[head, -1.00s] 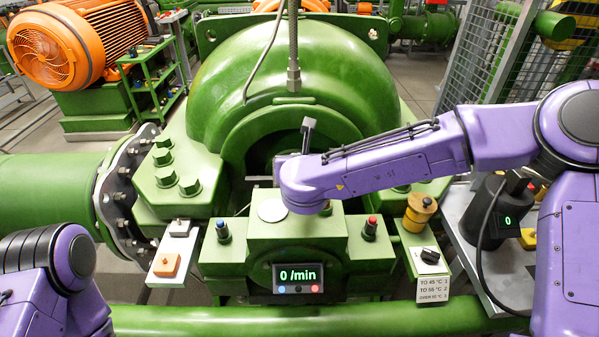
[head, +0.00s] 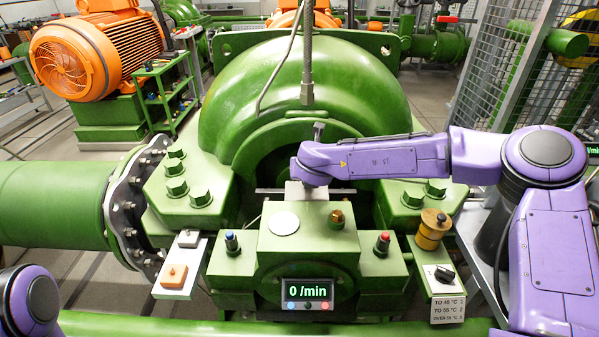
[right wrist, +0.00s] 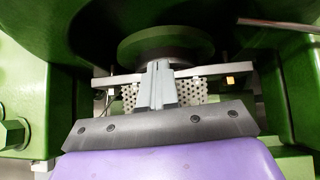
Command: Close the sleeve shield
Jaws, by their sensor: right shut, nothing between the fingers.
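In the right wrist view a perforated pale metal sheet, which looks like the sleeve shield (right wrist: 192,91), shows on both sides of my fingers, below a light metal bar (right wrist: 222,70). My right gripper (right wrist: 157,70) is shut and empty, its grey fingers in front of the sheet and bar. I cannot tell whether they touch. Behind them is a round dark green part (right wrist: 165,48). In the head view my right arm reaches in from the right over the recess of the green housing and hides most of the shield area. My left gripper is out of view.
The front block carries a speed display (head: 307,293) reading 0 /min, a blue-topped knob (head: 231,243) and a red-topped knob (head: 382,244). A yellow-brown cylinder (head: 433,229) and a rotary switch (head: 444,274) stand right. Large bolts (head: 200,196) flank the recess.

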